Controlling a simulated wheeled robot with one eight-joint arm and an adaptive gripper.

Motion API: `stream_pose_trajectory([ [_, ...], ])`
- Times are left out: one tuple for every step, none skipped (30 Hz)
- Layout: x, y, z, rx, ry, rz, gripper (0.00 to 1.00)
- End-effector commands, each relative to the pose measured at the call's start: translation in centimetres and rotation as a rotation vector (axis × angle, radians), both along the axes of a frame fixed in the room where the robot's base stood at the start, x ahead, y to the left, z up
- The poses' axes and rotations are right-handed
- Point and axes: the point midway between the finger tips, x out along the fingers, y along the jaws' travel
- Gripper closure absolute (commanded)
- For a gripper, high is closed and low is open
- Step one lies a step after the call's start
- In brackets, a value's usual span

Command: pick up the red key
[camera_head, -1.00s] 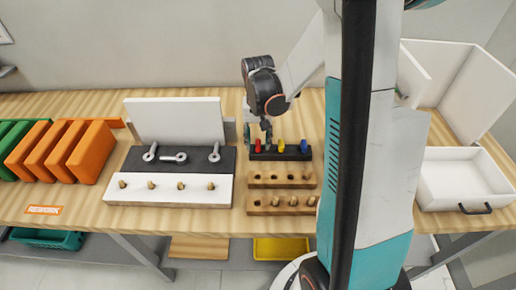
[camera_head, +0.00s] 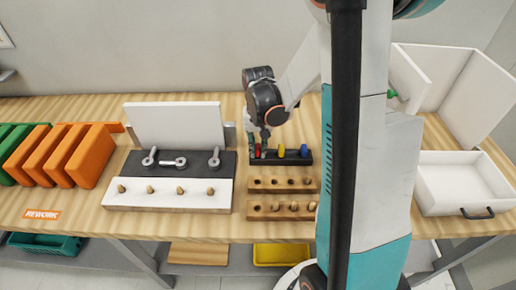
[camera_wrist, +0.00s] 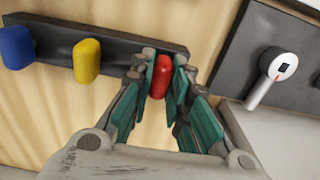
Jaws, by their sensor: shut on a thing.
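The red key (camera_wrist: 161,77) is in the black holder (camera_wrist: 117,44), at the end of a row with a yellow key (camera_wrist: 87,61) and a blue key (camera_wrist: 16,47). My gripper (camera_wrist: 160,88) has its teal fingers on either side of the red key and is shut on it. In the head view, the red key (camera_head: 258,151) is at the left end of the holder (camera_head: 297,158), partly hidden by my gripper (camera_head: 260,140). The yellow key (camera_head: 281,151) and blue key (camera_head: 304,150) stand to its right. The red key still appears seated at the holder.
Wooden peg blocks (camera_head: 262,209) lie in front of the holder. A dark tool board (camera_head: 138,162) with metal tools is to the left. Orange bins (camera_head: 60,150) stand far left, and a white drawer box (camera_head: 460,181) is at the right.

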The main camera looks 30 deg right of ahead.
Motion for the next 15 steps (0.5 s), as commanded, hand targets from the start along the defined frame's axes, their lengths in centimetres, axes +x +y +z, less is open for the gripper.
stream_pose_trajectory([
  [0.0, 0.0, 0.3, 0.000, 0.000, 0.000, 1.00],
  [0.0, 0.0, 0.6, 0.000, 0.000, 0.000, 1.00],
  [0.0, 0.0, 0.9, 0.000, 0.000, 0.000, 1.00],
  [0.0, 0.0, 1.2, 0.000, 0.000, 0.000, 1.00],
  [0.0, 0.0, 1.6, 0.000, 0.000, 0.000, 1.00],
  [0.0, 0.0, 2.2, 0.000, 0.000, 0.000, 1.00],
  [0.0, 0.0, 2.7, 0.000, 0.000, 0.000, 1.00],
  [-0.1, 0.0, 3.2, 0.000, 0.000, 0.000, 1.00],
  [0.0, 0.0, 4.2, 0.000, 0.000, 0.000, 1.00],
  [0.0, 0.0, 4.8, 0.000, 0.000, 0.000, 1.00],
  [-0.1, 0.0, 5.6, 0.000, 0.000, 0.000, 1.00],
  [-0.1, 0.0, 6.7, 0.000, 0.000, 0.000, 1.00],
  [0.0, 0.0, 7.6, 0.000, 0.000, 0.000, 1.00],
  [-0.1, 0.0, 8.5, 0.000, 0.000, 0.000, 1.00],
  [-0.1, 0.0, 9.7, 0.000, 0.000, 0.000, 1.00],
])
